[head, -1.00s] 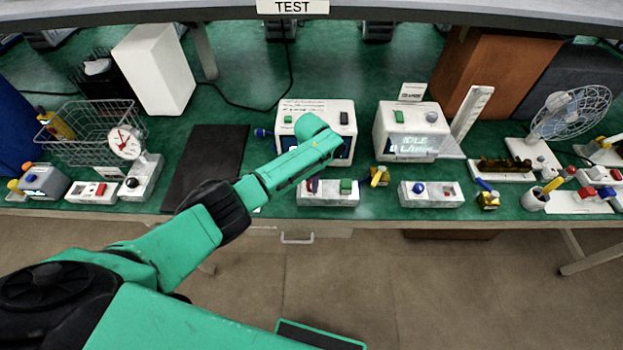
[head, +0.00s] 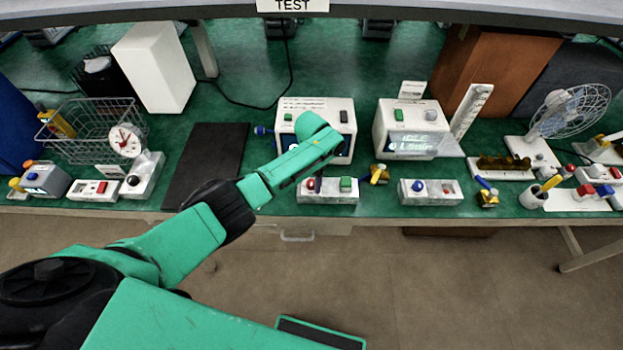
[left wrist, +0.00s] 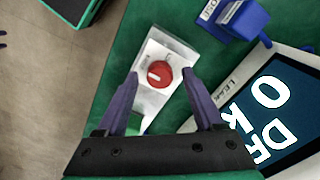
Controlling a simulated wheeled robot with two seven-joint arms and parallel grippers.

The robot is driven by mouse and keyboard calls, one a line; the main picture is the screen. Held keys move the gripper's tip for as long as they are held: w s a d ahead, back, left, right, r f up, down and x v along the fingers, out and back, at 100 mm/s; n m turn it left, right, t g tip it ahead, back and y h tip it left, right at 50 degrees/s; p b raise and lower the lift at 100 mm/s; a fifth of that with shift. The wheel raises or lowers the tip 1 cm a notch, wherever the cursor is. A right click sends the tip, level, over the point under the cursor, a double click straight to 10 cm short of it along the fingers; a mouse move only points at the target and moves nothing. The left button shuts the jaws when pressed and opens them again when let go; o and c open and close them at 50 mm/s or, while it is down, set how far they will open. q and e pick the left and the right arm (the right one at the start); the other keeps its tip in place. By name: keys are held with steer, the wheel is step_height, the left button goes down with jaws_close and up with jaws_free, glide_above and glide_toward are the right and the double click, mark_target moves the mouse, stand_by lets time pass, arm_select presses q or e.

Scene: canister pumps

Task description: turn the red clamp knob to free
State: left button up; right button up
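The red clamp knob (left wrist: 159,74) sits on a white block (left wrist: 172,51) and has a pale pointer mark, lying roughly crosswise in the left wrist view. In the head view the knob (head: 309,184) shows at the left end of its block, with a green button (head: 346,184) at the right end. The markings by the knob are too small to read. My left gripper (left wrist: 160,76) is open, its two purple fingertips on either side of the knob with gaps visible. I cannot tell whether the tips reach knob height. My right gripper is not in view.
A white pump box with a lit screen (left wrist: 272,110) stands close beside the block, with a blue part (left wrist: 241,18) near it. A brass-coloured fitting (head: 379,174) lies right of the block. Another block with a blue knob (head: 418,186) stands further right. A black mat (head: 205,160) lies left.

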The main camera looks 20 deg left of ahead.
mark_target(312, 183)
arm_select(q)
step_height(312, 183, up, 15)
steer(key=b, duration=0.1)
steer(key=shift+f, duration=0.2)
steer(key=shift+f, duration=0.1)
stand_by(0.4)
